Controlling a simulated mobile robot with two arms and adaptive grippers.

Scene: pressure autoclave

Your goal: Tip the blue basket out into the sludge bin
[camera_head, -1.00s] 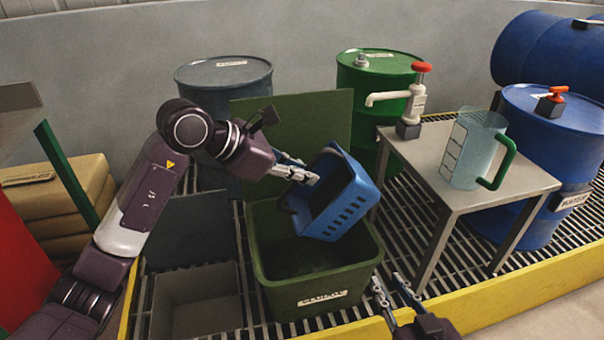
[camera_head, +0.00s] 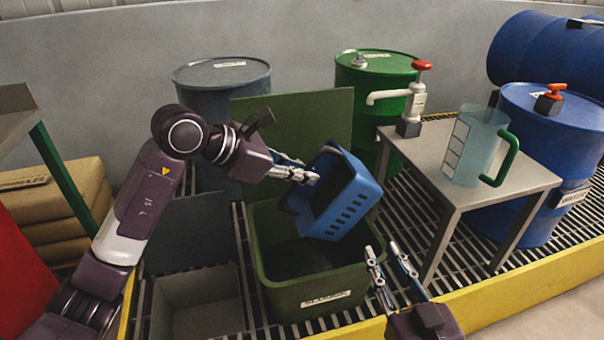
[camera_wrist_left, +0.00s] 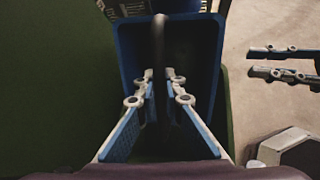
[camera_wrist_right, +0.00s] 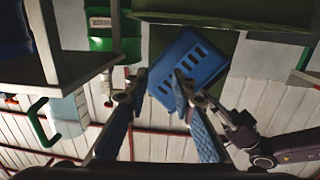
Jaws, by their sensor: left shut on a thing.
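The blue basket (camera_head: 350,205) hangs tilted over the green sludge bin (camera_head: 317,290), its open mouth turned toward the left. My left gripper (camera_head: 312,178) is shut on the basket's dark handle; the handle runs between its fingers in the left wrist view (camera_wrist_left: 162,85). The basket's inside looks dark, and I cannot tell whether anything is in it. The bin has its lid (camera_head: 300,125) raised behind it, and its inside is in shadow. My right gripper (camera_head: 388,252) is open and empty, right of the bin and below the basket. The basket's slotted wall also shows in the right wrist view (camera_wrist_right: 190,70).
A grey open bin (camera_head: 200,305) stands left of the sludge bin. A metal table (camera_head: 455,195) with a clear jug (camera_head: 472,145) and a pump (camera_head: 412,100) stands at right. Drums stand behind. A yellow edge (camera_head: 520,285) borders the grating.

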